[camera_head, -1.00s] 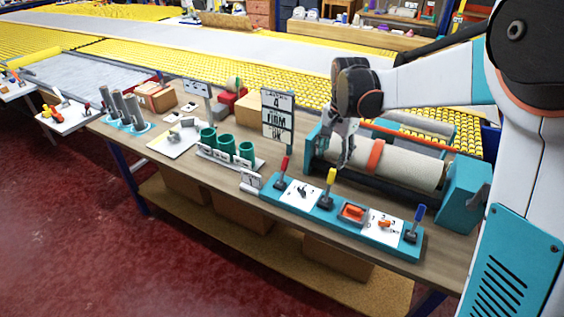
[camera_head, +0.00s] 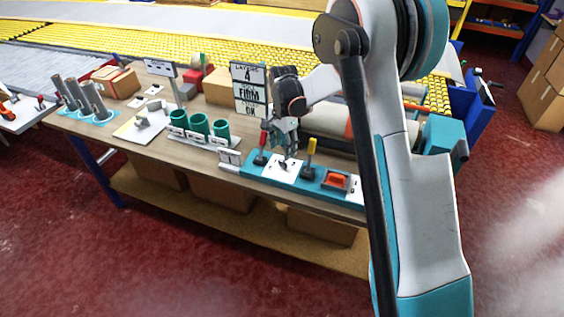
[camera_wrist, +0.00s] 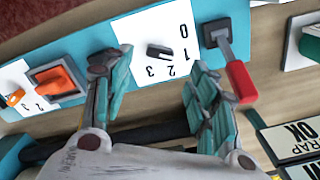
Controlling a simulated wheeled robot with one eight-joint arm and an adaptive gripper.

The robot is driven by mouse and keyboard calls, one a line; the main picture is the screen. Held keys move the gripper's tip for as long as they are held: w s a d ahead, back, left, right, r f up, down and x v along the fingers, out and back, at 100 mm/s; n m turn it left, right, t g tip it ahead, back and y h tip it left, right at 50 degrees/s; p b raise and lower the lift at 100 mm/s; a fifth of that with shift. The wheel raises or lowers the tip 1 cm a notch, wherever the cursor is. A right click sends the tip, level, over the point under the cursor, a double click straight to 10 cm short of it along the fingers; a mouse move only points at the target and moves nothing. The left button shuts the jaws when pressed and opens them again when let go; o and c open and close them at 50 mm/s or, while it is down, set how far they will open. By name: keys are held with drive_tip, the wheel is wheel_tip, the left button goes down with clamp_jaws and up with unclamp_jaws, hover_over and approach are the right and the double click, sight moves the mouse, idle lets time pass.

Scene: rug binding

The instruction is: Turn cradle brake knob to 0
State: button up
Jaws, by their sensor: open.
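A small black knob (camera_wrist: 160,51) sits on a white dial plate (camera_wrist: 145,28) marked 0, 1, 2 and 3 in the wrist view. Its bar lies roughly crosswise in that picture; I cannot tell which end is the pointer. An orange knob (camera_wrist: 14,97) sits on a second numbered plate at the left edge. No label shows which one is the cradle brake. My gripper (camera_wrist: 155,68) is open, its fingers on either side of the black knob and apart from it. In the head view my gripper (camera_head: 285,160) is over this plate, and its fingers largely hide the knob.
A red-handled lever (camera_wrist: 240,82) stands close beside my right finger in the wrist view. A yellow lever (camera_head: 311,150) and an orange rocker switch (camera_head: 335,180) are on the same teal panel. Green cups (camera_head: 199,124) and a sign (camera_head: 249,88) stand behind and to the left.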

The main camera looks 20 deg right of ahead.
sight(283, 162)
wheel_tip(283, 162, down, 7)
drive_tip(key=shift+r+b, duration=0.15)
drive_tip(key=shift+b, duration=0.55)
drive_tip(key=c, duration=1.1)
